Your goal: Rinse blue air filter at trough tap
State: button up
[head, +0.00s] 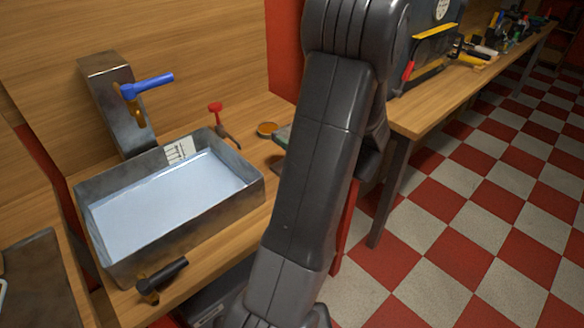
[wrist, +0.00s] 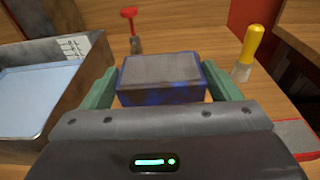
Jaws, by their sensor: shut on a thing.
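The blue air filter (wrist: 150,98) is a blue box with a grey top. My gripper (wrist: 160,78) is shut on it, with one green finger at each side. The tap (head: 112,95) stands behind the trough, with a blue lever (head: 147,84) and a brass spout (head: 135,108).
A red-handled tool (head: 216,112) is at the trough's back right corner. A dark-handled tool (head: 163,278) lies at the trough's front. A yellow-handled tool (wrist: 252,48) is right of the filter. A wooden bench (head: 430,112) with tools extends to the far right over checkered floor.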

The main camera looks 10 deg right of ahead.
notch_tip(320, 180, down, 9)
jog(key=shift+f+b, duration=0.2)
jog(key=shift+b, duration=0.2)
jog(key=shift+f, duration=0.15)
jog(key=shift+c, duration=0.5)
jog(key=shift+o, duration=0.2)
jog(key=o, duration=1)
jog(key=shift+c, duration=0.2)
jog(key=shift+f, duration=0.1)
jog(key=v, duration=1.3)
jog(key=shift+s+d+f+b, duration=0.2)
jog(key=shift+s+b, duration=0.15)
jog(key=shift+b, duration=0.1)
jog(key=shift+c, duration=0.2)
